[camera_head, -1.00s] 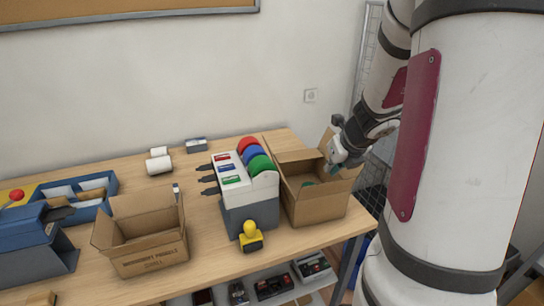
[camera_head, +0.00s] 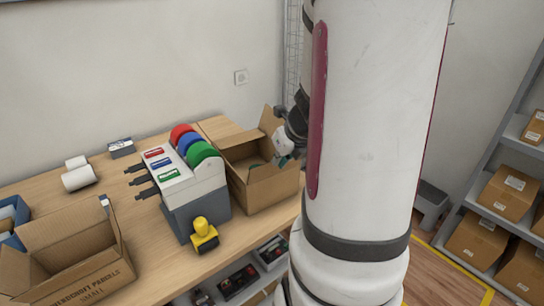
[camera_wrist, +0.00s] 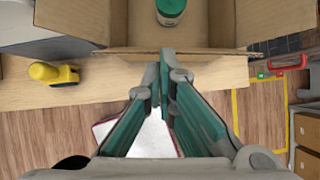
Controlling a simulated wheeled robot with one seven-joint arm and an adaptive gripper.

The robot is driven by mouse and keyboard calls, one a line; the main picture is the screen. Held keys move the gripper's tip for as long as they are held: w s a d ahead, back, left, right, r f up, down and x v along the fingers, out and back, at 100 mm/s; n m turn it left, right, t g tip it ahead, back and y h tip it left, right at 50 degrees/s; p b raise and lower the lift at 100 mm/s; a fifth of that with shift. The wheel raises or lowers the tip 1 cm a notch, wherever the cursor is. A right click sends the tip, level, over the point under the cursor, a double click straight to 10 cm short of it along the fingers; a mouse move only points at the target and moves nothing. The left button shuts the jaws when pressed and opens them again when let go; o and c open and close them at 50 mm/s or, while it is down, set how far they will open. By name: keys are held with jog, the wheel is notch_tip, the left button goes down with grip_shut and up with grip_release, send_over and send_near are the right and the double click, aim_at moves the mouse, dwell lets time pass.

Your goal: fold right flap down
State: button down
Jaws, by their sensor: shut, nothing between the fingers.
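An open cardboard box (camera_head: 270,190) stands at the right end of the counter. One flap (camera_head: 272,122) stands raised at its back right. In the wrist view, one flap (camera_wrist: 68,18) spreads left and another (camera_wrist: 275,20) spreads right, beside the box's open interior. A green jar (camera_wrist: 171,8) lies inside the box. My gripper (camera_wrist: 165,58) is shut and empty, its fingertips close to the box's near edge; contact cannot be told. In the head view my gripper (camera_head: 284,152) is at the box's right side, partly hidden by my arm.
A tape dispenser (camera_head: 190,190) with coloured rolls stands close left of the box. A yellow stamp (camera_head: 203,232) is in front of it. Another open box (camera_head: 75,250) stands farther left. A shelf of parcels (camera_head: 500,200) is at the right.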

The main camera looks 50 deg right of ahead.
aim_at(271, 165)
jog(key=w+f, duration=0.1)
jog(key=w, duration=0.1)
jog(key=w+d+f+b, duration=0.1)
jog(key=shift+w+d+f, duration=0.1)
jog(key=shift+w+f, duration=0.1)
jog(key=shift+w, duration=0.15)
jog(key=w+d+f+b, duration=0.1)
jog(key=w+f+b, duration=0.2)
jog(key=w+f, duration=0.1)
jog(key=shift+w+d+b, duration=0.35)
jog(key=shift+w+b, duration=0.05)
jog(key=shift+w, duration=0.1)
jog(key=shift+f, duration=0.15)
dwell(0.3)
